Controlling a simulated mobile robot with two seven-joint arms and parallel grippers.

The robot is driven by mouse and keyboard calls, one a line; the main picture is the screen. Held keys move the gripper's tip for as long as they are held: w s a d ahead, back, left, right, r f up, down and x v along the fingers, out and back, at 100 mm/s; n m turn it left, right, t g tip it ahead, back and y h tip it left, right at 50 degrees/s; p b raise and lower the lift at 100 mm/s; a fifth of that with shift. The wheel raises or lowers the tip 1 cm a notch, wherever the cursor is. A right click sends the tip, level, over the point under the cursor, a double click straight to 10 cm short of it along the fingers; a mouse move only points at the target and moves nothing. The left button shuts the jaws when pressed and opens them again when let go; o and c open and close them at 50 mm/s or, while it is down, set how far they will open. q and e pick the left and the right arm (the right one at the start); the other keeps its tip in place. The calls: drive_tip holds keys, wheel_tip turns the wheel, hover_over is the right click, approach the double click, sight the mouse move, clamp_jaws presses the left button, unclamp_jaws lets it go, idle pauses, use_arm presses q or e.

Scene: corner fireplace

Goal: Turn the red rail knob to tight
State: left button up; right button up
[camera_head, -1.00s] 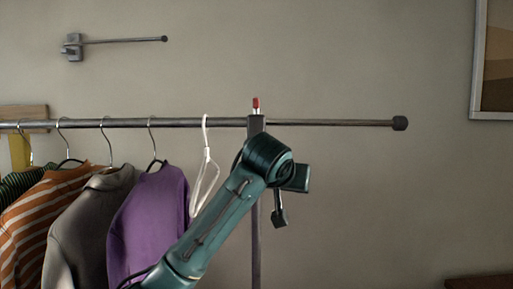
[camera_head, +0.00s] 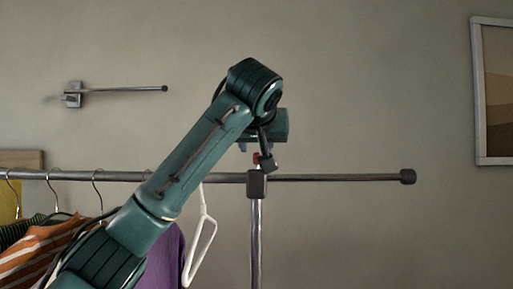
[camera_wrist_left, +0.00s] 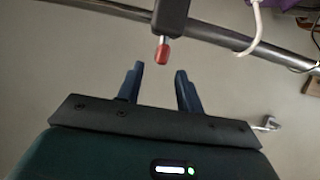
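The red rail knob (camera_head: 256,157) sits on top of the dark clamp block (camera_head: 257,184) where the rail meets the upright post; in the head view my gripper partly covers it. My left gripper (camera_head: 266,160) has come over the rail and is right at the knob. In the left wrist view the red knob (camera_wrist_left: 162,53) points toward the open fingers (camera_wrist_left: 158,72). It lies in line with the gap, at about the fingertips; nothing is gripped. I cannot tell whether it touches a finger. My right gripper is not in view.
The metal rail (camera_head: 340,178) runs across, with a black end cap (camera_head: 408,177) at right. A white hanger (camera_head: 199,240) hangs just left of the post. Several garments hang further left, partly behind my arm. A wall hook (camera_head: 75,95) is at upper left.

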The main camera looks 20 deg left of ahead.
sight(257, 153)
use_arm(q)
drive_tip(key=p+x, duration=0.1)
drive_tip(key=x, duration=0.4)
drive_tip(key=shift+w+a+f, duration=0.1)
drive_tip(key=shift+w, duration=0.25)
drive_tip(key=shift+c, duration=0.4)
clamp_jaws()
